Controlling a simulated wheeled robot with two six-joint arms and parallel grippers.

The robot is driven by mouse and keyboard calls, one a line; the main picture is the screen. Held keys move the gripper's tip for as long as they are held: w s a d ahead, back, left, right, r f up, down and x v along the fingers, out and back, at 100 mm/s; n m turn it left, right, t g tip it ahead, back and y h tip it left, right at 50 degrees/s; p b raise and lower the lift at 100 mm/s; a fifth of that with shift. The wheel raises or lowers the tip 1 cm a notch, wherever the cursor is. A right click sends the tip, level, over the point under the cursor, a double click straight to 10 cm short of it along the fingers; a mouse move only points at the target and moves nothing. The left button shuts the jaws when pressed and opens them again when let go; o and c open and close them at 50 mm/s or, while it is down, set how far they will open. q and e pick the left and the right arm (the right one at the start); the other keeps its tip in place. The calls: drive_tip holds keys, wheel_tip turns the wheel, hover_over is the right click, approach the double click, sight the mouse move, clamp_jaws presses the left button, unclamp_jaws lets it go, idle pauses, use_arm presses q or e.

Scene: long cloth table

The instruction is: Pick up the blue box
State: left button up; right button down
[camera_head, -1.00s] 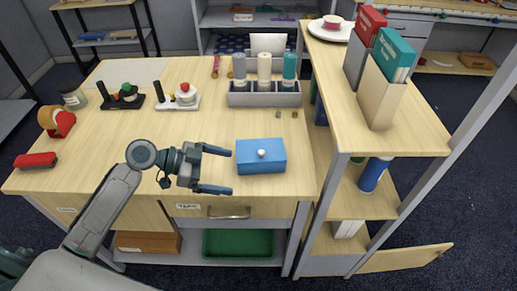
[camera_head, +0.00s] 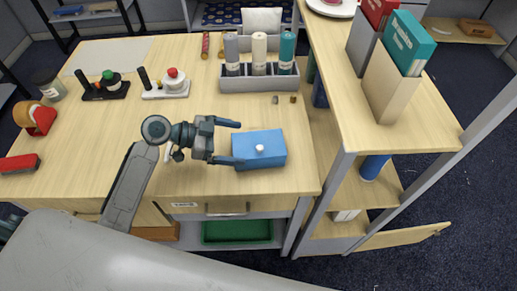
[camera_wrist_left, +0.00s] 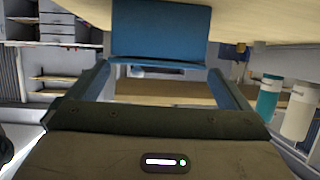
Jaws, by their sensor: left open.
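In the left wrist view the blue box (camera_wrist_left: 160,30) shows at the top centre, ahead of the open fingers. My right gripper is not in view.
A grey rack (camera_head: 259,82) with several bottles stands behind the box. A raised wooden shelf (camera_head: 400,105) with books rises to the right. A red stapler (camera_head: 19,163) and a tape dispenser (camera_head: 35,118) lie at the far left. The table left of my gripper is mostly clear.

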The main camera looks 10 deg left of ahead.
sight(250, 145)
use_arm(q)
drive_tip(key=shift+w+d+f, duration=0.1)
drive_tip(key=shift+w+d, duration=0.05)
drive_tip(key=shift+d, duration=0.05)
drive_tip(key=shift+d+p, duration=0.65)
drive_tip(key=shift+d, duration=0.1)
drive_tip(key=p+x, duration=0.1)
drive_tip(key=x, duration=0.2)
drive_tip(key=shift+p, duration=0.3)
drive_tip(key=shift+w+d+f, duration=0.15)
drive_tip(key=shift+d+f, duration=0.15)
drive_tip(key=shift+d, duration=0.05)
drive_tip(key=c, duration=0.9)
